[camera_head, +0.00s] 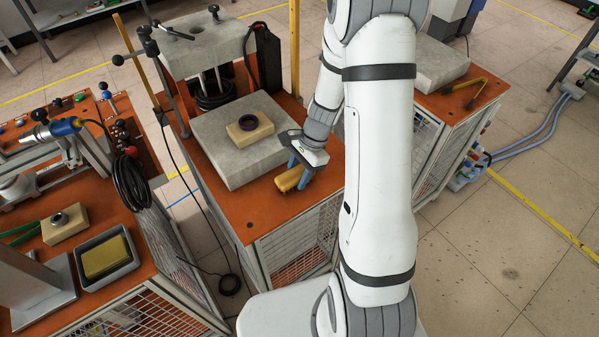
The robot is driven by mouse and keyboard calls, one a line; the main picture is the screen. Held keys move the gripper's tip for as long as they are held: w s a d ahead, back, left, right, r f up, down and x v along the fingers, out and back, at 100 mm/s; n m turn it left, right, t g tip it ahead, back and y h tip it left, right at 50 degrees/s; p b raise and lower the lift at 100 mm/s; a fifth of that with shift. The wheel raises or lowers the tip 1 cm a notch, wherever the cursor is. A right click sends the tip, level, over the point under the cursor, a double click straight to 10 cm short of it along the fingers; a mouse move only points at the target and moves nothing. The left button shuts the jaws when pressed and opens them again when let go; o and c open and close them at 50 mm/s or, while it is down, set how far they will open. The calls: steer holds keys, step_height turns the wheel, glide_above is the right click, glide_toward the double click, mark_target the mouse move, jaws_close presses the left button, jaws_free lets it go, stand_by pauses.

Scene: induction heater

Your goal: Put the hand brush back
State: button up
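The hand brush, seemingly the small yellow-tan piece (287,181), is at the front right of the orange tabletop of the middle bench (262,208), beside the grey block. My gripper (299,171) reaches down over it, with its blue fingertips at the brush. I cannot tell whether the fingers are closed on it or only around it, or whether the brush touches the tabletop. The gripper body hides part of the brush.
A grey block (222,160) carries a tan block with a dark ring (250,128). A press (205,48) stands behind it. The left bench holds a grey tray with a yellow sponge-like block (105,258). A yellow-handled tool (465,88) lies on the right bench.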

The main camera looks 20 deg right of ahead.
steer(key=o, duration=0.5)
steer(key=shift+c, duration=0.2)
steer(key=shift+r, duration=0.25)
steer(key=v, duration=1.1)
steer(key=shift+w+r+b, duration=0.1)
steer(key=shift+b, duration=0.2)
steer(key=s+a+r+n+t+h, duration=0.2)
steer(key=s+r+n, duration=0.4)
steer(key=s+n, duration=0.1)
steer(key=s+a+r+n+t+h, duration=0.2)
steer(key=s+r+n, duration=0.4)
steer(key=s, duration=0.3)
steer(key=shift+a+n+t, duration=0.15)
steer(key=shift+n+t, duration=0.15)
steer(key=shift+n, duration=0.4)
